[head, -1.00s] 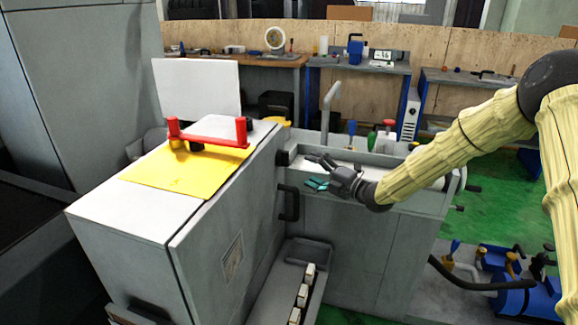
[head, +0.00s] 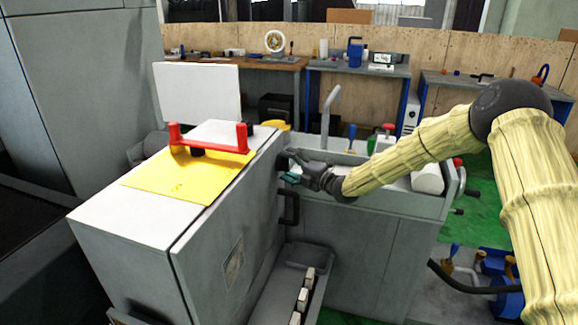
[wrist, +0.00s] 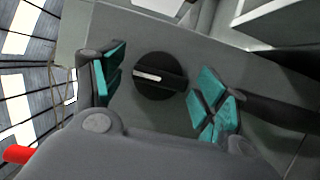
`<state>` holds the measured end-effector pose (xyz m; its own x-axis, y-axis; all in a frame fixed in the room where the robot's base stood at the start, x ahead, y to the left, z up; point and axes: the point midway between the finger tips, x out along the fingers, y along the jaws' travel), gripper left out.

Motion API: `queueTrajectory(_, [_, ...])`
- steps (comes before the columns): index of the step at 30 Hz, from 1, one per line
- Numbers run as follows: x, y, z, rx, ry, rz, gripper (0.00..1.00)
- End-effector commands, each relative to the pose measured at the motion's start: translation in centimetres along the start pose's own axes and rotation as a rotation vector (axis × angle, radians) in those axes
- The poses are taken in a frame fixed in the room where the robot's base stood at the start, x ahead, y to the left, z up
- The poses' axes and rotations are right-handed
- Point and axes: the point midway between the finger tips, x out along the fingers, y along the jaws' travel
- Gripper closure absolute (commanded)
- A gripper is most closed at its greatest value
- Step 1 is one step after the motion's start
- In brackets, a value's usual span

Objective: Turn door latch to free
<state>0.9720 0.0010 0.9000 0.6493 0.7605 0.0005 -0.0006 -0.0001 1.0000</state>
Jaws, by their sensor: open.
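The door latch (wrist: 160,76) is a round black knob with a white line on its grip bar. In the wrist view it sits on the grey door face, between the two fingers of my gripper (wrist: 158,90). The fingers have teal pads and stand apart, one on each side of the knob, with gaps showing. The white line points left and slightly up in that view. In the head view my gripper (head: 289,168) is at the upper right of the grey cabinet door (head: 215,235), and mostly hides the latch.
A black handle (head: 290,207) is below my gripper on the cabinet side. A red bar handle (head: 210,143) on a yellow plate (head: 175,182) stands on the cabinet top. A tray with several pale blocks (head: 303,298) is lower down. The grey machine bed (head: 365,208) is behind.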

Motion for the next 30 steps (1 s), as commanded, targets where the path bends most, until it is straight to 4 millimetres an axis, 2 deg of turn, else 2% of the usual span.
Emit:
queueTrajectory(4, [-0.02,-0.01,0.0,0.0,0.0,0.0,0.29])
queueTrajectory(9, [-0.05,-0.01,0.01,0.0,0.0,0.0,0.6])
queueTrajectory(11, [-0.05,-0.01,0.01,0.0,0.0,0.0,0.71])
queueTrajectory(12, [-0.05,-0.01,0.02,0.0,0.0,0.0,0.73])
queueTrajectory(22, [-0.03,0.12,-0.03,0.034,0.0,-0.015,0.73])
queueTrajectory(30, [-0.03,0.29,-0.03,0.175,0.0,-0.076,0.73])
